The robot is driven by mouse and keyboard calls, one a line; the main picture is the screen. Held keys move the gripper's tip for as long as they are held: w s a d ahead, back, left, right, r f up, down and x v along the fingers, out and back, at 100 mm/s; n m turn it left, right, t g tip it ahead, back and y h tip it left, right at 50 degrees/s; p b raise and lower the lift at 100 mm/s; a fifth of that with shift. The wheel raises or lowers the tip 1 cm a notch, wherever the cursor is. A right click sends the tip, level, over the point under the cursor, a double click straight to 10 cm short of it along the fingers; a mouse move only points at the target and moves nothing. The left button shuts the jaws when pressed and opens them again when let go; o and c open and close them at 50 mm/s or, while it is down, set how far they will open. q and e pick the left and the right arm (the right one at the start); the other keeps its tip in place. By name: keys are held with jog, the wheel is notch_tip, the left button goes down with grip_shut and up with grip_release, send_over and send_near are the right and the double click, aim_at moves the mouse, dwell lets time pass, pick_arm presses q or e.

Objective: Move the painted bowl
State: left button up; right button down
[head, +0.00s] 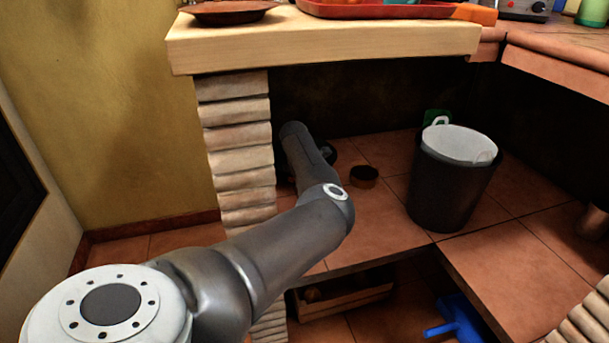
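A small dark brown round bowl (363,176) sits on the tiled lower shelf, right of my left arm. A wide, shallow reddish-brown dish (228,11) rests on the counter top at upper left. I cannot tell which of these is the painted bowl, as no painted pattern is clear. My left arm reaches in from the lower left to the shelf opening beside the brick pillar. Its gripper is hidden behind the arm; only a dark shape shows past the forearm, and I cannot tell what it is. My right gripper is out of view.
A black bucket (446,194) with a pale liner stands on the shelf (385,225). The brick pillar (237,150) and the counter (330,42) bound the opening. A red tray (385,10) sits above. A wooden crate (345,295) and blue dustpan (459,322) lie below.

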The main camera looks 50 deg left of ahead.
pick_arm(q)
jog(key=shift+w+a+f, duration=0.1)
jog(key=shift+f, duration=0.1)
grip_shut()
dwell(0.4)
